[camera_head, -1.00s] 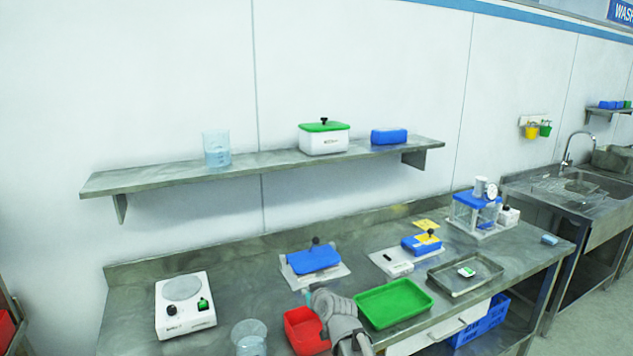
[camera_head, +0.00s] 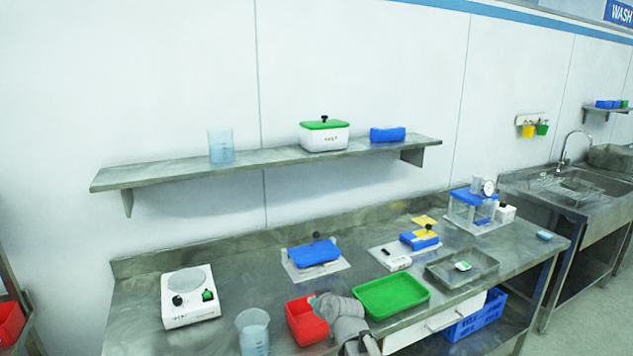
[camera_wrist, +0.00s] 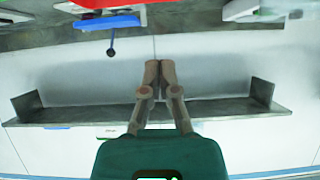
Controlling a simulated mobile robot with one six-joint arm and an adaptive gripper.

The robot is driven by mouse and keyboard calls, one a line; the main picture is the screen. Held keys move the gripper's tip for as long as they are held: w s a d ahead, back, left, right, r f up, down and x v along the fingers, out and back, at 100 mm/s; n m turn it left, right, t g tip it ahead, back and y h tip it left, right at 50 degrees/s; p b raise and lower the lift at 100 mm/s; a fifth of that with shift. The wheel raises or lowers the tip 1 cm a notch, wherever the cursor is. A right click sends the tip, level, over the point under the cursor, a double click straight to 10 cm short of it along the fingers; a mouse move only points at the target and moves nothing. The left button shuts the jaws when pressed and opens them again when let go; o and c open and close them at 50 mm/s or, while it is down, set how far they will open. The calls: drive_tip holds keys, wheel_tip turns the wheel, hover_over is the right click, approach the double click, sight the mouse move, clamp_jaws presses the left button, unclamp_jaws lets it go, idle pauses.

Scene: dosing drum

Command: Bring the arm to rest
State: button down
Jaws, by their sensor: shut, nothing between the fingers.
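My gripper (camera_wrist: 159,64) is shut and empty in the wrist view, its two brown fingers together in front of its green body. In that view it points past the wall shelf (camera_wrist: 75,116) towards the bench side, and the picture looks upside down. In the head view my grey arm rises at the bottom centre, in front of the bench (camera_head: 245,290), between the red bin (camera_head: 302,322) and the green tray (camera_head: 392,297). The fingertips cannot be made out there.
A beaker (camera_head: 253,335) and a white hotplate-like device (camera_head: 190,305) stand left of the arm. The shelf holds a beaker (camera_head: 221,148), a green-lidded box (camera_head: 324,138) and a blue box (camera_head: 388,135). A sink (camera_head: 590,187) is far right.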

drive_tip(key=s+d+f+m+g+h+b, duration=0.1)
drive_tip(key=s+d+f+m+g+h, duration=0.1)
drive_tip(key=s+d+f+g, duration=0.3)
drive_tip(key=s+d+f+m+g+h+b, duration=0.1)
drive_tip(key=s+d+f+g, duration=0.4)
drive_tip(key=s+d, duration=0.7)
drive_tip(key=shift+s+d+f+m+g+h, duration=0.4)
drive_tip(key=shift+s+f+m+h, duration=0.45)
drive_tip(key=shift+s+h, duration=0.35)
